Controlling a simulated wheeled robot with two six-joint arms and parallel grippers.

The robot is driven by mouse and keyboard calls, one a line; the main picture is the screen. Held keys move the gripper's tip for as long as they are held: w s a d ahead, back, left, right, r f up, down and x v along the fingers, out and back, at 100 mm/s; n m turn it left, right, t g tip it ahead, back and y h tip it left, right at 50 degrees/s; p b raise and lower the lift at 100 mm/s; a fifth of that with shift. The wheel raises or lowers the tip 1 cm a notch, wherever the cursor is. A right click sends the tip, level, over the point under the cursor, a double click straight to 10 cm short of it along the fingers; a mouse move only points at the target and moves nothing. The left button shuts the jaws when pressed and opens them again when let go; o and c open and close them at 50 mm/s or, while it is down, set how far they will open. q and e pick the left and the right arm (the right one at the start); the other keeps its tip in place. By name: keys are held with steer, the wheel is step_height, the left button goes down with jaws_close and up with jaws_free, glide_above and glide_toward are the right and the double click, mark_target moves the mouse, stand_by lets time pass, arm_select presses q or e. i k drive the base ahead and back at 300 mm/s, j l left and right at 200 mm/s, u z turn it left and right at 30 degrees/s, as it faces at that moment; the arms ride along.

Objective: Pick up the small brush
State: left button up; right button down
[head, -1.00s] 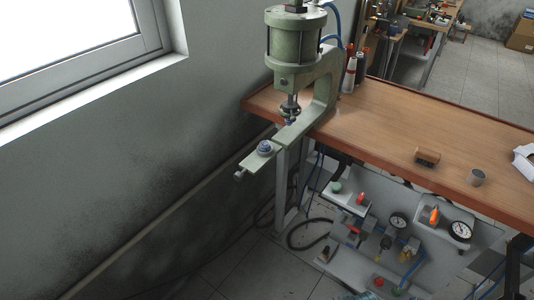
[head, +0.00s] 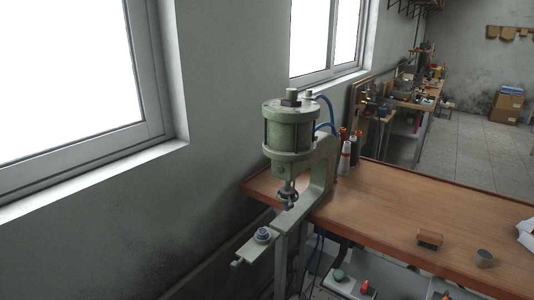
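The small brush (head: 430,239) appears to be the short brown block lying on the wooden workbench (head: 385,205), toward its front edge at the right of the head view. Its bristles are too small to make out clearly. Neither of my grippers shows in the head view.
A green pneumatic press (head: 292,140) stands at the bench's left end, its arm jutting past the edge. Bottles (head: 347,154) stand behind it. A small grey metal cup (head: 485,258) and white paper (head: 527,234) lie right of the brush. The bench middle is clear.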

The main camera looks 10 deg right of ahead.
mark_target(435, 240)
steer(key=z, duration=1.6)
